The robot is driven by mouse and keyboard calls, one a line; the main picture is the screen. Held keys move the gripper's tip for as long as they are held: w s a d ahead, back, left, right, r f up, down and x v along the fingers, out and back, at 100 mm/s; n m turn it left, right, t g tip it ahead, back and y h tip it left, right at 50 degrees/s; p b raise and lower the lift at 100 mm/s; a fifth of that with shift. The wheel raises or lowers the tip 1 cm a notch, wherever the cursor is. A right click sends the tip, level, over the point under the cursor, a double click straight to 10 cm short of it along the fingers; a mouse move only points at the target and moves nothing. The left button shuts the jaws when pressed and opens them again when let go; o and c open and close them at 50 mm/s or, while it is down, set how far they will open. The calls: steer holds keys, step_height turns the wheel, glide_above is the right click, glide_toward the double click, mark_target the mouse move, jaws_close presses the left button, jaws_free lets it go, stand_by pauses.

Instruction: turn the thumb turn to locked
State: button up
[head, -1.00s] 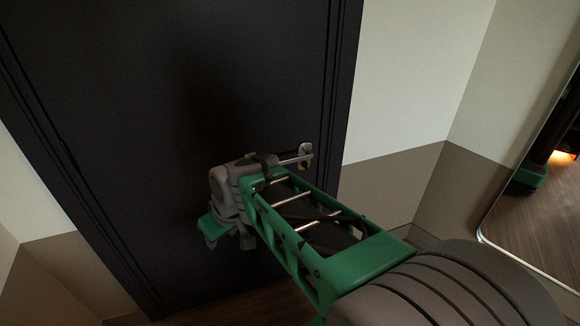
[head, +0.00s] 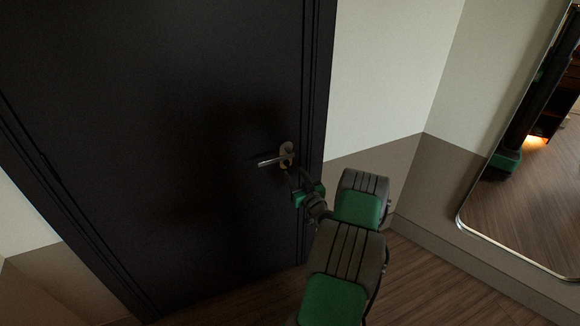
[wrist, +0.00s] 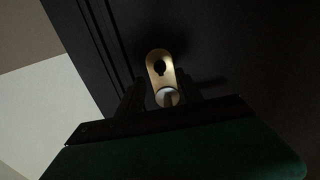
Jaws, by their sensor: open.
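The lock plate (head: 287,149) is an upright oval on the dark door, near its right edge. A silver lever (head: 268,160) sticks out to the left from it. In the wrist view the plate (wrist: 155,56) is brass-coloured, with a small dark piece (wrist: 160,67) on it that looks like the thumb turn; its exact angle is hard to tell. My gripper (head: 293,177) is just below and right of the lever, close to the plate. In the wrist view my gripper (wrist: 161,92) is open, with its dark fingers on either side of the plate's near end. I cannot tell whether they touch anything.
The dark door (head: 170,130) looks closed in its frame. A two-tone wall (head: 385,90) stands right of it. A mirror (head: 530,190) hangs at the far right. Wooden floor (head: 410,280) lies below.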

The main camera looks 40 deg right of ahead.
mark_target(287, 164)
steer(key=x, duration=0.4)
steer(key=shift+w+p, duration=0.25)
steer(key=shift+p, duration=0.1)
steer(key=shift+c, duration=0.4)
jaws_close()
